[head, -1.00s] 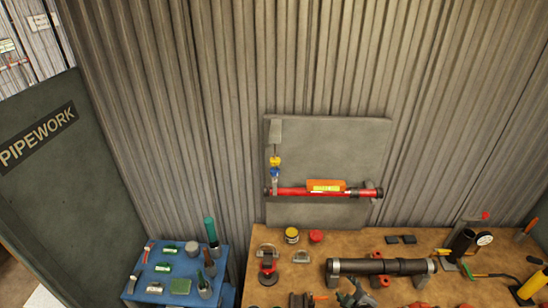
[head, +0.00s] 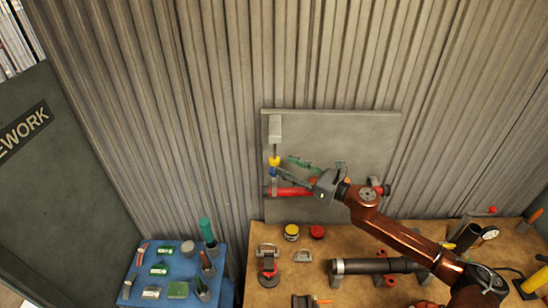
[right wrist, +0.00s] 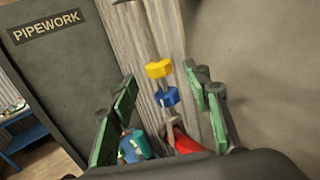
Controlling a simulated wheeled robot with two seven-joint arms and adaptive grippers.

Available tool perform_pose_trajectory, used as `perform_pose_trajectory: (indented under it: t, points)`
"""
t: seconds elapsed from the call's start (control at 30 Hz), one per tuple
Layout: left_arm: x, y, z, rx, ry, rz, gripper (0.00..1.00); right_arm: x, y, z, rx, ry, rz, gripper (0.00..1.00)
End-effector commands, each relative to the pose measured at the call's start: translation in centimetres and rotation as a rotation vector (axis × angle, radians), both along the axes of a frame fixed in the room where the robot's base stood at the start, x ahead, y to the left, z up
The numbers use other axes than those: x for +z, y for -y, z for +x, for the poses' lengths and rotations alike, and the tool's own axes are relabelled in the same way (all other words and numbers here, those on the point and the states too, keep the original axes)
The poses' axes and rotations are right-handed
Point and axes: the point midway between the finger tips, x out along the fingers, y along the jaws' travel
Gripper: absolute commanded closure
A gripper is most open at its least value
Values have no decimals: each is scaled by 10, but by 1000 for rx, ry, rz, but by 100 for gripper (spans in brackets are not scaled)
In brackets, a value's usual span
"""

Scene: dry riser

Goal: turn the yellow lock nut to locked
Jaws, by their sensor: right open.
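The yellow lock nut (head: 274,160) sits on a thin vertical rod below a grey block on the wall panel. It also shows in the right wrist view (right wrist: 158,68). A blue nut (head: 273,171) is just below it, above the left end of the red pipe (head: 292,192). My right gripper (head: 287,168) is open, just right of the two nuts, its fingers pointing left towards them. In the right wrist view both nuts show between its green-padded fingers, beyond the tips, with no contact visible. My arm hides part of the red pipe. My left gripper is out of view.
The grey panel (head: 360,130) is on a corrugated wall. Below is a brown bench (head: 240,290) with a black pipe (head: 375,266), a yellow-lidded tin and a red cap. A blue table (head: 135,287) with several small items stands left. A dark PIPEWORK board (head: 50,190) is further left.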

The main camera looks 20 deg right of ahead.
Motion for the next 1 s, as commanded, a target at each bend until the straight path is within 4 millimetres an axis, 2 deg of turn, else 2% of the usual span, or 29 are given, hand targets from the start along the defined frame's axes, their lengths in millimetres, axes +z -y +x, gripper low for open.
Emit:
perform_pose_trajectory:
  t: [0.03, 0.3, 0.53, 0.73, 1.0]
  points:
    - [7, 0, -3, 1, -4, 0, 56, 6, -7, 7, 2, 2, 2, 56]
    - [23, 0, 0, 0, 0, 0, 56, 4, -31, 37, -1, 0, 5, 56]
    - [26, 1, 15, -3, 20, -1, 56, 1, -37, 45, -2, -2, 4, 56]
    - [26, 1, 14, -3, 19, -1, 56, 0, -37, 45, -2, -2, 4, 56]
    - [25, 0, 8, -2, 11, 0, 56, 1, -37, 45, -2, -2, 4, 74]
